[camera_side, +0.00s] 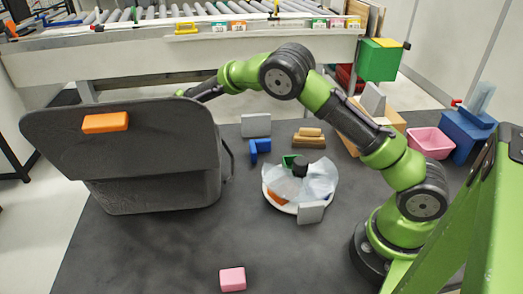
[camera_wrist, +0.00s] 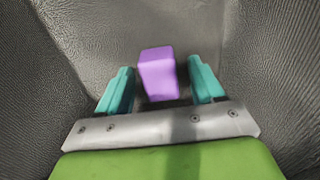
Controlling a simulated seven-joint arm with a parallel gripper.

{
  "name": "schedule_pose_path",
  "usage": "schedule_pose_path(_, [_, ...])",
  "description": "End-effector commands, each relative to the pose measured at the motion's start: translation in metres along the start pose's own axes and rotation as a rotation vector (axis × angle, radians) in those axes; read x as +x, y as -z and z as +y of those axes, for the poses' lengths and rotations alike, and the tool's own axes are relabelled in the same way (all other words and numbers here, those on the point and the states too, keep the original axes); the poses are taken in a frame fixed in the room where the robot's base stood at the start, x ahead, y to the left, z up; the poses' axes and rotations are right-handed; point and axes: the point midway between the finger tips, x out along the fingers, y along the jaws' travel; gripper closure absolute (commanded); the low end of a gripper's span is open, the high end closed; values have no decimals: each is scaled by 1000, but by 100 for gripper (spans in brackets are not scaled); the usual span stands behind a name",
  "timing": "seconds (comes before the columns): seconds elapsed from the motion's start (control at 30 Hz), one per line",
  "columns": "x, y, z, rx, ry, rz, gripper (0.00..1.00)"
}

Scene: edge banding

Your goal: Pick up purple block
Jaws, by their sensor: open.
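The purple block (camera_wrist: 159,74) shows in the wrist view, slightly tilted, between and a little beyond the two teal fingers of my gripper (camera_wrist: 163,84). The fingers are spread, with a visible gap on each side of the block. The block lies inside a dark, textured container. In the side view, my arm reaches down behind the raised panel of a large dark grey container (camera_side: 150,190), which hides my gripper and the purple block there.
An orange block (camera_side: 105,123) rests on the dark container's panel. A white round dish (camera_side: 285,207) with clear flaps, a blue bracket (camera_side: 260,147) and brown blocks (camera_side: 309,139) stand right of it. A pink block (camera_side: 232,279) lies at the front. Dark container walls surround my gripper closely.

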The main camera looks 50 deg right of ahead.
Motion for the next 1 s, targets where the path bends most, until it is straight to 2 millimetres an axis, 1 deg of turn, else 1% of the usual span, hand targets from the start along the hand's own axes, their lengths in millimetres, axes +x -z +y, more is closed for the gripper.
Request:
schedule_pose_path(0.17, [0, 0, 0, 1, 0, 0, 33])
schedule_pose_path(0.27, [0, 0, 0, 1, 0, 0, 47])
schedule_pose_path(0.53, [-1, 0, 0, 0, 0, -1, 88])
schedule_pose_path(0.73, [-1, 0, 0, 0, 0, -1, 89])
schedule_pose_path(0.8, [-4, 0, 0, 0, 1, -2, 89])
schedule_pose_path(0.87, [-10, -1, 0, 1, 2, -3, 89])
schedule_pose_path(0.97, [-26, -1, 0, 1, 3, -4, 89])
schedule_pose_path(1.0, [-35, -1, -1, 0, 4, -5, 89])
